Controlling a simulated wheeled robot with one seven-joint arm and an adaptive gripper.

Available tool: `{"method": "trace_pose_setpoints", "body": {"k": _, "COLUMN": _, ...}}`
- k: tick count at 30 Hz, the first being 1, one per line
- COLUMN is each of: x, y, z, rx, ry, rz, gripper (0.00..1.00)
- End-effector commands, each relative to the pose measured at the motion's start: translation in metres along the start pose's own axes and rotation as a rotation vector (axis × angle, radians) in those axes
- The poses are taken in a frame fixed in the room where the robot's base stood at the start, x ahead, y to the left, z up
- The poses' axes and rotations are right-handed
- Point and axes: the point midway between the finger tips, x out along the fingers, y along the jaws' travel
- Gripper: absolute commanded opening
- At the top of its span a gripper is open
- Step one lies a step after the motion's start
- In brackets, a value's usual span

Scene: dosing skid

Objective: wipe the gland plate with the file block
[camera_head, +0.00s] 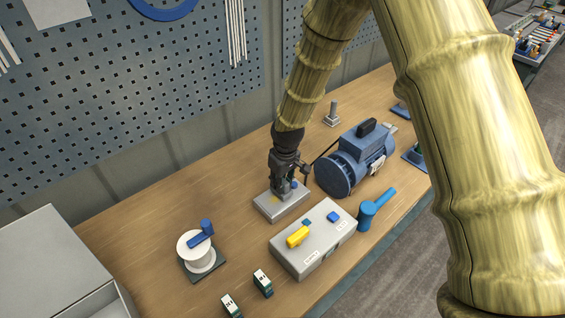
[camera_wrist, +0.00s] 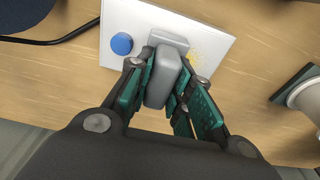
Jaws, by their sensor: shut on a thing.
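The gland plate (camera_head: 267,208) is a pale grey slab on the bench under my gripper (camera_head: 284,189). In the wrist view the plate (camera_wrist: 140,18) looks white, with a round blue knob (camera_wrist: 121,44) at its left and a yellowish smudge (camera_wrist: 205,48) at its right. My gripper (camera_wrist: 165,92) is shut on a grey block, the file block (camera_wrist: 161,78), with its fingers on both sides. The block is over the plate, between knob and smudge. A grey stepped part shows just beyond it. Whether the block touches the plate cannot be told.
A blue motor (camera_head: 352,158) stands right of the plate. A white spool (camera_head: 196,250) stands at left; bench between is clear.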

Motion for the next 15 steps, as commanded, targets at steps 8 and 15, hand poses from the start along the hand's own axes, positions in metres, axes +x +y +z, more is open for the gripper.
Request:
{"method": "trace_pose_setpoints", "body": {"k": 8, "x": -0.034, "y": 0.009, "z": 0.001, "rx": 0.015, "ry": 0.004, "rz": 0.004, "gripper": 0.00}}
{"method": "trace_pose_setpoints", "body": {"k": 15, "x": -0.056, "y": 0.009, "z": -0.002, "rx": 0.014, "ry": 0.005, "rz": 0.005, "gripper": 0.00}}
